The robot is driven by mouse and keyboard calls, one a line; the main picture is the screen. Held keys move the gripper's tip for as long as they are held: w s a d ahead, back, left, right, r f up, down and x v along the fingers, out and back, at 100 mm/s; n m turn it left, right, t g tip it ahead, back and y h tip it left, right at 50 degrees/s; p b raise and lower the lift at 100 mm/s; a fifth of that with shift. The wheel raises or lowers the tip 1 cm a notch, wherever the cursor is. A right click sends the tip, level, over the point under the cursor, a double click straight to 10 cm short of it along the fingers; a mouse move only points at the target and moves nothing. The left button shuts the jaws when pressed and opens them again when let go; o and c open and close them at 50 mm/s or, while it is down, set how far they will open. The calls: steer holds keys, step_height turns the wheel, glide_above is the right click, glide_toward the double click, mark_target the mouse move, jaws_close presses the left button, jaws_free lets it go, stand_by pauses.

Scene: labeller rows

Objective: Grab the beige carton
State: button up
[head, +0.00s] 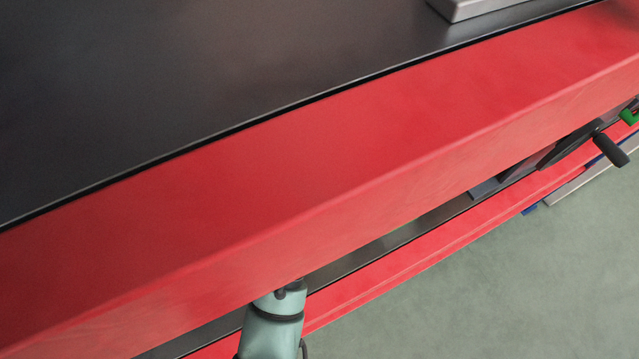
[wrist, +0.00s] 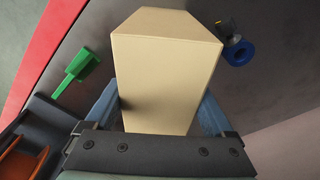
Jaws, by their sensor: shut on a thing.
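The beige carton (wrist: 165,75) fills the middle of the wrist view. It stands between the two blue-grey fingers of my gripper (wrist: 160,115), one finger showing at each side of it. The gripper is shut on the carton. The carton's lower end is hidden behind the gripper's dark body. In the head view the carton and the gripper do not show; only part of my arm shows at the bottom, below the red edge.
In the wrist view a green object (wrist: 78,72) lies left of the carton and a blue ring-like object (wrist: 240,54) right of it. A dark bin with an orange thing (wrist: 20,158) is at lower left. In the head view a red beam (head: 330,150) borders a dark surface (head: 200,80).

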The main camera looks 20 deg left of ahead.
jaws_close()
steer(key=shift+r, duration=0.1)
steer(key=shift+w+r, duration=0.1)
